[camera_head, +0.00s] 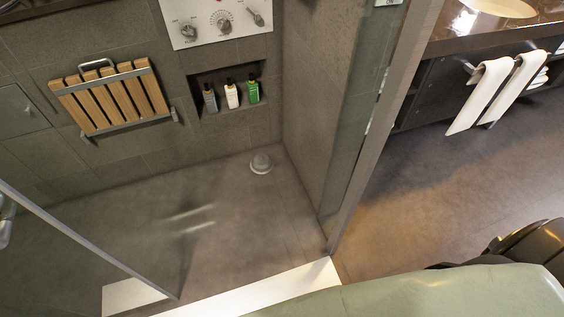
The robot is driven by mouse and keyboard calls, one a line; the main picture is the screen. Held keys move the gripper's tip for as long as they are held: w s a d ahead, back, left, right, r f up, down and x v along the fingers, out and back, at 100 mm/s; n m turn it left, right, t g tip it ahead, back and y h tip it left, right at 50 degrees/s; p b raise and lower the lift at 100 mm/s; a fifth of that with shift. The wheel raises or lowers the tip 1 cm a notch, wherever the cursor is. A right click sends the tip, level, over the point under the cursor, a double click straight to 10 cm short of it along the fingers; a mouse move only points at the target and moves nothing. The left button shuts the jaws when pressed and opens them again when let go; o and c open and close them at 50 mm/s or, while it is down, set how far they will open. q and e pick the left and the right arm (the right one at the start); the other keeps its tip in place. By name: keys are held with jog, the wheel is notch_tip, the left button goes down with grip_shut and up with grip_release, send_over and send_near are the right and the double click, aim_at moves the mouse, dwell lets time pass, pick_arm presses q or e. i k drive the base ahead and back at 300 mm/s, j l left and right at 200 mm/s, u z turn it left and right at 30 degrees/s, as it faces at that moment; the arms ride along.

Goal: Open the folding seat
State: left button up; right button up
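The folding seat (112,97) is on the tiled shower wall at the upper left. It has wooden slats on a grey metal frame, with a metal handle at its top edge. It lies folded up flat against the wall, with brackets at its lower edge. Nothing touches it. I can make out neither of my grippers in the head view.
A glass panel (75,252) with a metal edge stands at the lower left. A white threshold (262,292) crosses the shower entrance. A wall niche holds several bottles (232,95) right of the seat. The shower floor (200,215) is clear, apart from a round fixture (261,164).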

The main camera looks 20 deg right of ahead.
aim_at(94, 81)
jog(key=i, duration=2.45)
jog(key=k, duration=0.45)
jog(key=u, duration=0.5)
jog(key=k+u, duration=0.15)
jog(key=u, duration=0.8)
jog(key=k+j+u, duration=0.1)
jog(key=j+u, duration=0.25)
jog(key=j, duration=0.2)
jog(key=j+u, duration=0.35)
jog(key=j, duration=0.25)
jog(key=j+u, duration=0.35)
jog(key=j, duration=0.2)
jog(key=i+z, duration=0.1)
jog(key=z, duration=1.95)
jog(key=i+l, duration=0.05)
